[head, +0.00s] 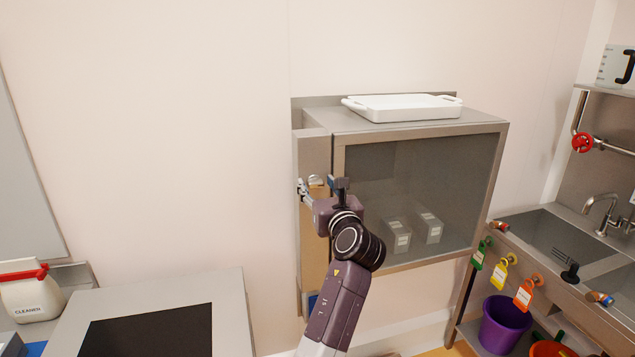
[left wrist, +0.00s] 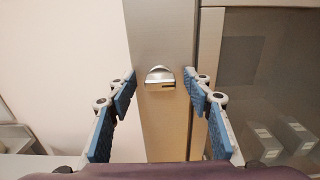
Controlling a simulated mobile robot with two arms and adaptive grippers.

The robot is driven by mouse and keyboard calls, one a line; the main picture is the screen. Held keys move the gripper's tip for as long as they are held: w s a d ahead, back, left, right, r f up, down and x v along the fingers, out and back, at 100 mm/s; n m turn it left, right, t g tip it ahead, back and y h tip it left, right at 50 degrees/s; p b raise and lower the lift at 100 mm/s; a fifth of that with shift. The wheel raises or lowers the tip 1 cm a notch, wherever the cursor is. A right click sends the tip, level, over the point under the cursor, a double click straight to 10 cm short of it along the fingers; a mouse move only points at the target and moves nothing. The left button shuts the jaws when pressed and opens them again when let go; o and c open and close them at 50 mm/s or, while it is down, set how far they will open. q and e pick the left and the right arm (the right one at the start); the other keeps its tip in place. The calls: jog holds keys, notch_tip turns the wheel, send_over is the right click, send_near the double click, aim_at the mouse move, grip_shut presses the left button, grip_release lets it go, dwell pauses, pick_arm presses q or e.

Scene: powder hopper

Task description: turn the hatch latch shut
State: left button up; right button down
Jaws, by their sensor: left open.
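The hatch latch (left wrist: 160,77) is a small silver half-round knob on the metal strip at the hatch's left side. In the left wrist view its rounded side is up and its lower edge lies level. It also shows in the head view (head: 315,180), partly hidden by my gripper. The hatch (head: 420,190) is a wall-mounted steel box with a dark see-through front. My left gripper (left wrist: 160,92) is open in front of the strip, its blue-padded fingers on either side of the latch with gaps. In the head view my left gripper (head: 322,189) covers part of the strip.
A white tray (head: 402,107) lies on top of the box. Two labelled blocks (head: 428,228) show behind the front. At right is a steel sink (head: 560,240) with coloured tags and a purple bucket (head: 505,323). A cleaner bottle (head: 30,295) stands at left. The wall left of the box is bare.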

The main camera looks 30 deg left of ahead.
pick_arm(q)
jog(key=shift+w, duration=0.1)
jog(key=shift+c, duration=0.4)
pick_arm(e)
jog(key=shift+s+a, duration=0.1)
jog(key=shift+s, duration=0.05)
pick_arm(q)
jog(key=c, duration=1.1)
jog(key=shift+o, duration=0.2)
pick_arm(e)
jog(key=shift+a, duration=0.25)
